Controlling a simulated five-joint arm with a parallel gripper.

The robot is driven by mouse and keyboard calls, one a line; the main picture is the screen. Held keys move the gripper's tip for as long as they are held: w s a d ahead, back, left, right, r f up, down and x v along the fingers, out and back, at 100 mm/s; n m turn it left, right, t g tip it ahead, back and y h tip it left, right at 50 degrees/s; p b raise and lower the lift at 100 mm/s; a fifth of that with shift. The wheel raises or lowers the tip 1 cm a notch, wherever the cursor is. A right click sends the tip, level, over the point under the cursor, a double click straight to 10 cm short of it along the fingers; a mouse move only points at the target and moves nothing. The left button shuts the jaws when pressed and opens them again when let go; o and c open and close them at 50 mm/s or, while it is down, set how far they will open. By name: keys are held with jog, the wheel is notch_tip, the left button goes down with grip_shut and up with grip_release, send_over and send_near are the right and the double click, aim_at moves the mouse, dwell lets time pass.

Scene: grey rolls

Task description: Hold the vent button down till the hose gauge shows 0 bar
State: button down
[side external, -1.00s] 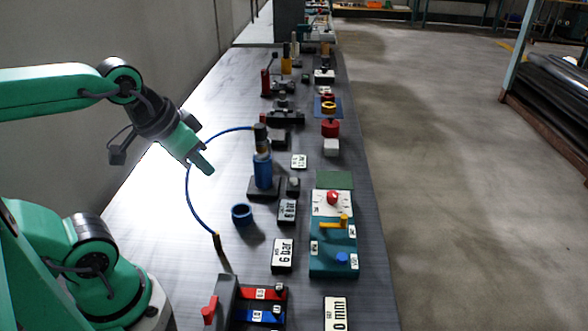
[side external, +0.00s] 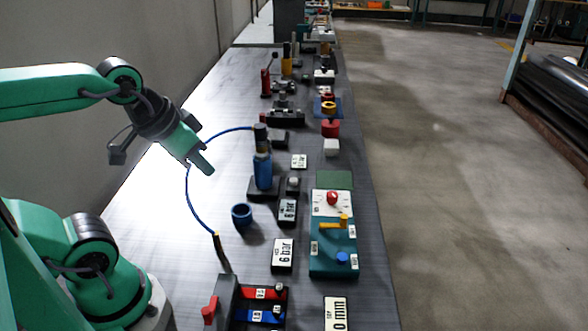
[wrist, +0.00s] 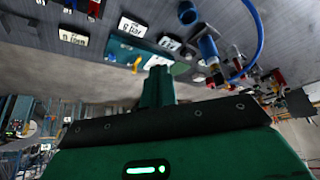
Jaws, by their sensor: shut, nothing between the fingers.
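My gripper (side external: 207,168) is shut and empty, held above the left part of the bench, left of the blue cylinder (side external: 263,172). Its closed fingers also show in the wrist view (wrist: 158,85). A gauge plate reading 6 bar (side external: 282,255) lies on the bench; its small heading is hard to read. A second plate (side external: 287,212) behind it also seems to read 6 bar. A round blue button (side external: 342,258) sits on the teal panel (side external: 322,272). A grey knob on a black block (side external: 293,185) stands beside the cylinder. I cannot tell which is the vent button. Nothing touches my gripper.
A blue hose (side external: 188,190) curves from the cylinder to the bench. The teal panel carries a yellow lever (side external: 336,223) and red knob (side external: 332,198). A rack with red and blue strips (side external: 262,294) stands in front.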

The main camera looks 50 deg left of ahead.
dwell(0.4)
jog(key=n+g, duration=0.6)
jog(key=n, duration=0.3)
send_over(343, 256)
notch_tip(343, 256, down, 6)
jog(key=shift+f, duration=0.15)
dwell(0.3)
notch_tip(343, 256, down, 14)
jog(key=shift+r, duration=0.15)
dwell(0.6)
